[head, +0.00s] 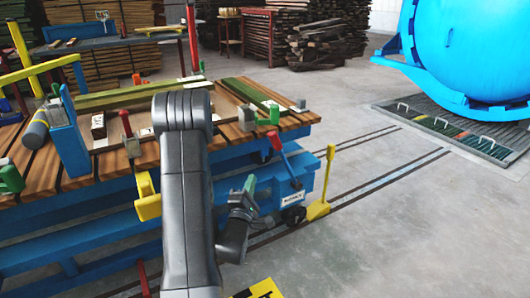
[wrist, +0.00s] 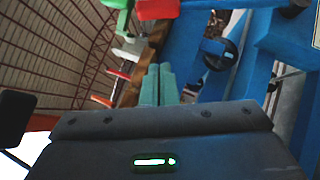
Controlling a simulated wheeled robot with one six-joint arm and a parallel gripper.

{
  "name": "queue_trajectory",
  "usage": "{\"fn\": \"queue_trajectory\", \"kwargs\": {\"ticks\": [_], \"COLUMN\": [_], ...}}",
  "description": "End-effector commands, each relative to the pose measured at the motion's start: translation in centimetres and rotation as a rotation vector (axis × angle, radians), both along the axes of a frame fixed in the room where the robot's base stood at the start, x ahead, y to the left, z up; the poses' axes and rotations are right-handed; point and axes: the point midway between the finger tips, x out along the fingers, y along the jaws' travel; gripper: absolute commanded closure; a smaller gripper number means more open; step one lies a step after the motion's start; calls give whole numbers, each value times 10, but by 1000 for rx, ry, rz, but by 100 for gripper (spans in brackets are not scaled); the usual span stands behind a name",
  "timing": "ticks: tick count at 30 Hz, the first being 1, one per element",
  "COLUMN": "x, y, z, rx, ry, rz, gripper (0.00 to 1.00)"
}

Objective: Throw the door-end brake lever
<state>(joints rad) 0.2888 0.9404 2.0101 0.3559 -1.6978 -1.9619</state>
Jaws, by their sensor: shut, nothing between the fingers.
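A lever with a red grip (head: 274,140) leans at the right end of the blue cart (head: 262,188). Its arm runs down and right to a pivot by a small label plate. My gripper (head: 250,184) is beside the cart's lower frame, left of and below the red grip and apart from it. Its green fingers also show in the wrist view (wrist: 158,85), close together with nothing between them. Part of the blue frame (wrist: 265,60) is to their right in that view.
A yellow upright piece (head: 322,185) stands on the floor by the rails (head: 385,180), right of the cart. Clamps and boards sit on the slatted cart top (head: 150,152). The blue autoclave (head: 465,50) is at the back right. The floor between is open.

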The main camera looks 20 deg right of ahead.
Motion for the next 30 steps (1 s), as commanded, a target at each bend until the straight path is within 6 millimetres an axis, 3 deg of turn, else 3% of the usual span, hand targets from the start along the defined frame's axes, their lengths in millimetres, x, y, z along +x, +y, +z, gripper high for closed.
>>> {"fn": "queue_trajectory", "kwargs": {"ticks": [11,25,30], "x": [8,78,77], "y": [-6,-61,-84], "z": [4,31,41], "rx": [2,2,2], "ry": [-4,-5,-2], "rz": [2,2,0], "gripper": [100,100,100]}}
